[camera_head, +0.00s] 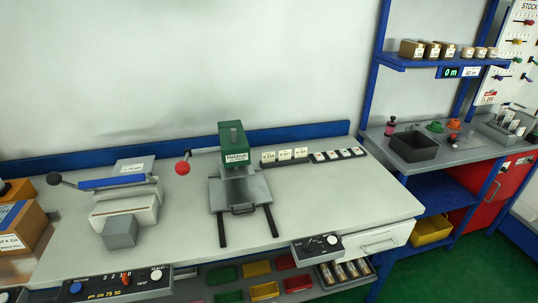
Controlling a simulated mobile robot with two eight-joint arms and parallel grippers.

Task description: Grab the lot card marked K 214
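A row of small white cards (285,155) stands in a dark holder at the back of the bench, right of the green press; their print is too small to read surely. A white label (10,242) on the brown box at the left edge seems to end in "214"; it is partly cut off by the frame. A small card with red (489,97) hangs by the right shelf, and I cannot read it clearly. I cannot tell which one is the card marked K 214. Neither of my grippers is in view.
The green press (233,145) with a red-knobbed lever and a grey device (125,200) with a black-knobbed lever stand on the bench (330,205). A black bin (413,147) is on the right bench. The bench's right part is clear.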

